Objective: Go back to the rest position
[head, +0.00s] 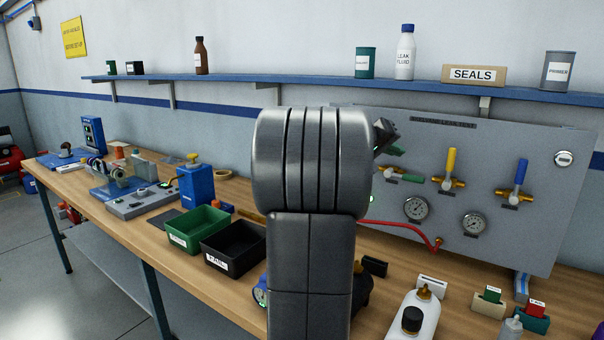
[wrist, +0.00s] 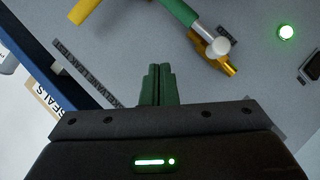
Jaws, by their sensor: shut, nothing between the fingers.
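My gripper (wrist: 158,85) shows in the wrist view with its two green fingers together and nothing between them. It is in front of the grey valve panel (wrist: 130,30), close to a green-handled valve (wrist: 185,15) with a brass body. In the head view my arm fills the middle and hides part of the panel. The end of my gripper (head: 388,150) shows only partly there, just above the green valve handle (head: 413,179).
A shelf (head: 240,79) with bottles, cans and a SEALS box (head: 474,75) runs above the bench. Green (head: 198,229) and black (head: 233,247) bins stand left of my arm. A red hose (head: 405,233) leads to the panel.

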